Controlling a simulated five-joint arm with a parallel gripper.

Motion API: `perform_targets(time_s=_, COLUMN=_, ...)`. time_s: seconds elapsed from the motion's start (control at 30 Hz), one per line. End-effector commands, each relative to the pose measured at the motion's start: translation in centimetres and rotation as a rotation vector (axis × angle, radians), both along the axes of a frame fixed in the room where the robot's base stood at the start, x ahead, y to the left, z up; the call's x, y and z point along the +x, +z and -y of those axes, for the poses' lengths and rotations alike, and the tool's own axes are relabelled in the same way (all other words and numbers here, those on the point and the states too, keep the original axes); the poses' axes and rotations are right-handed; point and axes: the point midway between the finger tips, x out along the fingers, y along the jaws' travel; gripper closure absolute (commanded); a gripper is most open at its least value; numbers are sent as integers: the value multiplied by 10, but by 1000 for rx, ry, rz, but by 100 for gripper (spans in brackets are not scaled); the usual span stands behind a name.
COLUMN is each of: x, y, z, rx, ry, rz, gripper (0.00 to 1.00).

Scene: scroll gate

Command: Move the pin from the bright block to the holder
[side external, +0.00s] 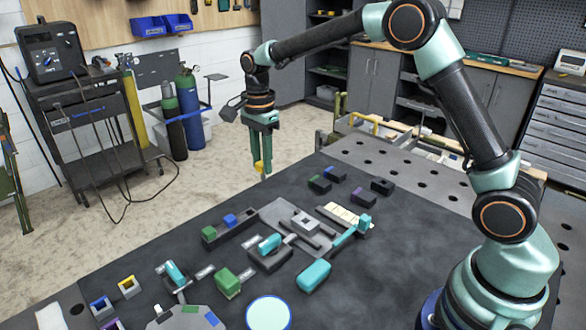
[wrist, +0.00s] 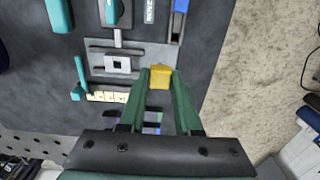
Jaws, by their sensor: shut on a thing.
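My gripper (side external: 261,165) is shut on a small yellow pin (side external: 259,167). Its fingers point down, and the pin hangs above the far edge of the dark mat. In the wrist view, the yellow pin (wrist: 160,77) sits between the two green fingertips; its lower part is hard to see. A small square socket with a yellow rim (side external: 129,286) stands at the front left, beside a blue-rimmed one (side external: 101,307). Several dark blocks, one with a purple top (side external: 361,196), stand at the back right. I cannot tell which parts are the bright block and the holder.
A grey plate with a square centre piece (side external: 305,225) lies mid-mat, with cream tiles (side external: 345,216) beside it. Teal (side external: 314,276) and green (side external: 227,282) blocks and a pale blue disc (side external: 268,313) stand nearer the front. A long tray holds a blue block (side external: 231,220).

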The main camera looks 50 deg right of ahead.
Motion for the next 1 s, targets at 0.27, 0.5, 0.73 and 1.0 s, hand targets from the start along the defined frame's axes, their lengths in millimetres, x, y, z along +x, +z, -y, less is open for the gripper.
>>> perform_targets(time_s=0.27, x=27, y=-42, z=-22, rx=0, ry=0, rz=0, gripper=100)
perform_targets(time_s=0.5, x=31, y=-51, z=-25, rx=0, ry=-1, rz=0, gripper=100)
perform_targets(time_s=0.73, x=30, y=-63, z=-25, rx=0, ry=-1, rz=0, gripper=100)
perform_targets(time_s=1.0, x=30, y=-84, z=-25, rx=0, ry=-1, rz=0, gripper=100)
